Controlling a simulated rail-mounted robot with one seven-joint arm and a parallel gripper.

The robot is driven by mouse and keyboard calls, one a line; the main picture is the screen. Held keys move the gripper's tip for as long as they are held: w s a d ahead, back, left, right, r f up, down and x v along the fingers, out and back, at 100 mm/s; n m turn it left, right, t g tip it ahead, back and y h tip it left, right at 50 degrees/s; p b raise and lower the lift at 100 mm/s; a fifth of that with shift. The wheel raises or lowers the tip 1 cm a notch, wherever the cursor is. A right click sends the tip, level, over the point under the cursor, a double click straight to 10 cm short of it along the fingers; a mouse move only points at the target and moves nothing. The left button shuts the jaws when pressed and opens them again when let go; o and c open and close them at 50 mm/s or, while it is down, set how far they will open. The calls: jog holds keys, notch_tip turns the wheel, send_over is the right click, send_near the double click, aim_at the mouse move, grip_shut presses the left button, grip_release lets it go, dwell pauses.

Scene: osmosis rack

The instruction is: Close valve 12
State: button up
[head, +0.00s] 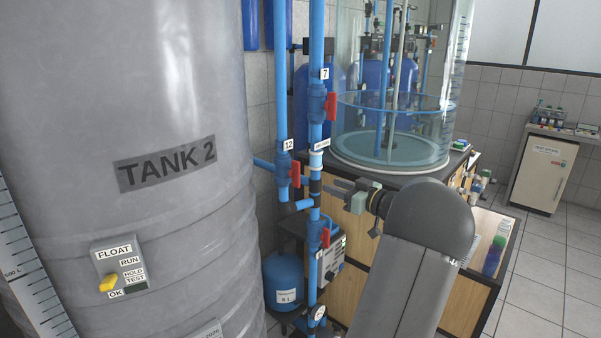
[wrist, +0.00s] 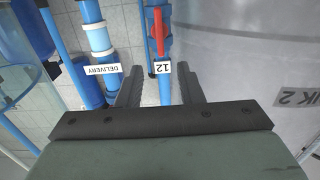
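Valve 12 has a red handle (head: 295,174) on a blue vertical pipe, just below the "12" label (head: 288,144). The handle lies along the pipe. In the wrist view, upside down, the red handle (wrist: 158,30) and the label (wrist: 163,68) are ahead of the fingers. My gripper (head: 337,187) is to the right of the valve in the head view, pointing toward it. In the wrist view my gripper (wrist: 160,88) is open, its fingers apart on either side of the valve's pipe line. Nothing is between the fingertips, and the handle appears beyond them.
Tank 2 (head: 120,90) stands close on the left. The delivery pipe (head: 316,140), with the red valve 7 handle (head: 331,106), runs beside valve 12. Another red handle (head: 326,237) is lower down. A clear tank (head: 395,110) stands on the wooden cabinet behind.

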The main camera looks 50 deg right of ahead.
aim_at(300, 173)
jog(key=w+p, duration=0.1)
jog(key=w, duration=0.8)
jog(key=w+d+p, duration=0.1)
jog(key=w, duration=0.3)
jog(key=shift+w+p, duration=0.25)
jog(key=shift+p, duration=0.05)
grip_shut()
